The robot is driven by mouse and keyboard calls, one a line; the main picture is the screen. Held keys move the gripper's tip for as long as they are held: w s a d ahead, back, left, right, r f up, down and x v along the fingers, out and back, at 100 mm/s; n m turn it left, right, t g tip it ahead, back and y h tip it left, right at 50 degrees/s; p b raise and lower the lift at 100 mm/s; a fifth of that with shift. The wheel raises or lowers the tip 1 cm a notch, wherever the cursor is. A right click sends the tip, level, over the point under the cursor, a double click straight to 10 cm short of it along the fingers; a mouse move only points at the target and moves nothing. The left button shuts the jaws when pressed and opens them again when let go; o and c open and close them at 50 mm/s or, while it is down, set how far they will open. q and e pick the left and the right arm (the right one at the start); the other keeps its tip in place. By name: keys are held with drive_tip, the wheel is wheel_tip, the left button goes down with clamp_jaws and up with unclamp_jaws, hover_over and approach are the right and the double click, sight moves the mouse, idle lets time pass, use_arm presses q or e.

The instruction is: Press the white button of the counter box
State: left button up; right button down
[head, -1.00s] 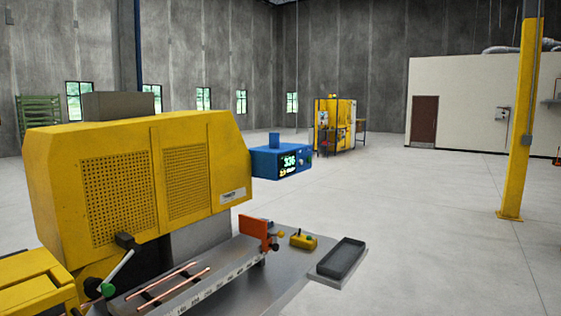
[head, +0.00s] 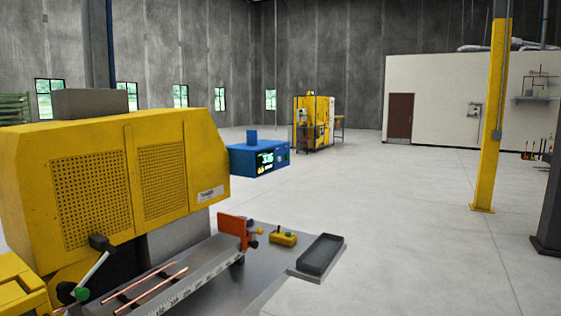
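The counter box is a blue box (head: 240,160) with a lit display (head: 265,160) of pale green digits, near the middle of the head view. It shows just past the right end of the yellow machine. A blue cylinder (head: 252,135) stands on its top. Small controls show at the right of its front face, but they are too small to tell which is the white button. Neither of my grippers is in view.
A large yellow machine (head: 190,165) fills the left. Its grey bed carries two copper tubes (head: 150,285), an orange block (head: 232,228), a small yellow box with a green button (head: 283,238) and a dark tray (head: 320,254). Open floor (head: 400,220) lies right; a yellow column (head: 490,120) stands there.

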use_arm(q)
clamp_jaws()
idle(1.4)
